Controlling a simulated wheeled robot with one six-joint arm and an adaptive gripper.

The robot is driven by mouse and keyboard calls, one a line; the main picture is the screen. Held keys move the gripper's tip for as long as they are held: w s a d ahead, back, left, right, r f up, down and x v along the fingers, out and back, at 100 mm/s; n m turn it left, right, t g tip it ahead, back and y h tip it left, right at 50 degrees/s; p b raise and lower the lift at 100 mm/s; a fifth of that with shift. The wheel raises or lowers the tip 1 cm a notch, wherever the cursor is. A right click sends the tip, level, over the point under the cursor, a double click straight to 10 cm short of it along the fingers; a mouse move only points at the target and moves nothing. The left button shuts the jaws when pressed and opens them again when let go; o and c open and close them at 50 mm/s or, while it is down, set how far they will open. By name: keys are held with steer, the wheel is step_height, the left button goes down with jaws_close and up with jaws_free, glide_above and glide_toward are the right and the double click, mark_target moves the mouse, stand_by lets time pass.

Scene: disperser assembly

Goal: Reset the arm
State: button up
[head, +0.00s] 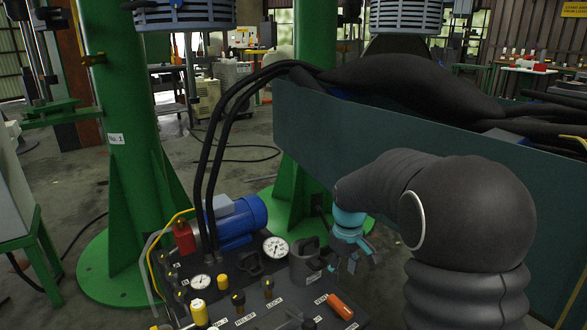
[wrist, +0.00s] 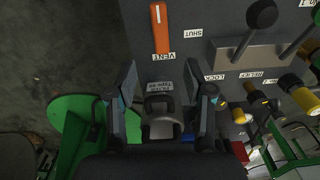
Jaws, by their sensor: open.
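My gripper (head: 350,262) is in the lower middle of the head view, at the end of my dark, sleeved arm, over the right side of a control panel. In the wrist view its two fingers (wrist: 167,85) stand well apart. Between them shows a grey and black filter cap (wrist: 160,122) with a printed label above it. I see no finger touching the cap, but the gap in depth is hard to judge. In the head view a grey canister (head: 304,264) stands just left of the gripper.
An orange handle (wrist: 160,28) marked VENT lies close to the fingers; it also shows in the head view (head: 340,306). Gauges (head: 275,247), yellow-topped valves (head: 198,311) and a blue motor (head: 237,222) crowd the panel. A teal trough (head: 400,140) stands behind my arm.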

steer(key=s+r+m+t+p, duration=0.2)
steer(key=s+r, duration=0.6)
steer(key=s, duration=0.5)
steer(key=s+r+m+t+p, duration=0.2)
steer(key=s+r, duration=0.6)
steer(key=s, duration=0.6)
steer(key=shift+s+d+m+t, duration=0.2)
steer(key=shift+m+t, duration=0.5)
steer(key=shift+m, duration=0.3)
steer(key=shift+f, duration=0.1)
stand_by(0.4)
